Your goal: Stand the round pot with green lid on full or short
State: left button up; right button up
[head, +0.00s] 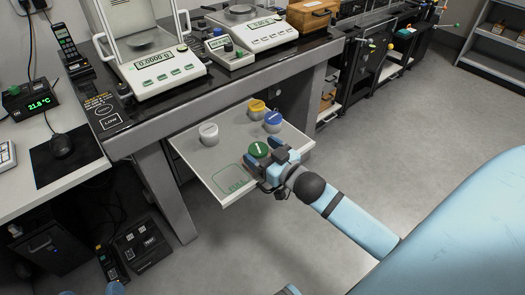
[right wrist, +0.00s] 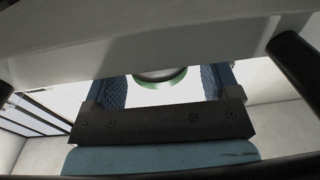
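The round pot with the green lid (head: 258,149) stands near the front edge of a pale pull-out shelf (head: 205,180). My right gripper (head: 273,164) reaches it from the right, its fingers close to the pot and partly hiding its side. In the right wrist view, the green-rimmed pot (right wrist: 160,79) shows between the two blue-padded fingers (right wrist: 163,88), with bright gaps on both sides; the fingers look open. A green outlined square (head: 231,179) with green lettering, too small to read surely, is empty to the left of the pot.
A white-lidded pot (head: 208,134), a yellow-lidded pot (head: 257,108) and a blue-lidded pot (head: 272,121) stand farther back on the shelf. The dark table (head: 210,84) with balances (head: 158,68) overhangs its back. The shelf's middle is bare.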

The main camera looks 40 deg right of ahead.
jog(key=shift+r, duration=0.15)
jog(key=s+d+p, duration=0.2)
jog(key=s, duration=0.9)
pick_arm(q)
jog(key=f, duration=0.1)
jog(key=a+f+g+y, duration=0.1)
jog(key=f, duration=0.1)
jog(key=shift+s+a+f+g, duration=0.15)
jog(key=shift+s+a+g, duration=0.15)
jog(key=shift+s+g, duration=0.1)
pick_arm(e)
jog(key=s+a+g+y, duration=0.1)
jog(key=s+a+g, duration=0.1)
jog(key=a, duration=0.7)
jog(key=s+a+g+y, duration=0.1)
jog(key=a+y, duration=0.1)
jog(key=a, duration=0.7)
jog(key=shift+s+a+n+g, duration=0.35)
jog(key=shift+a+n+g, duration=0.05)
jog(key=shift+r, duration=0.2)
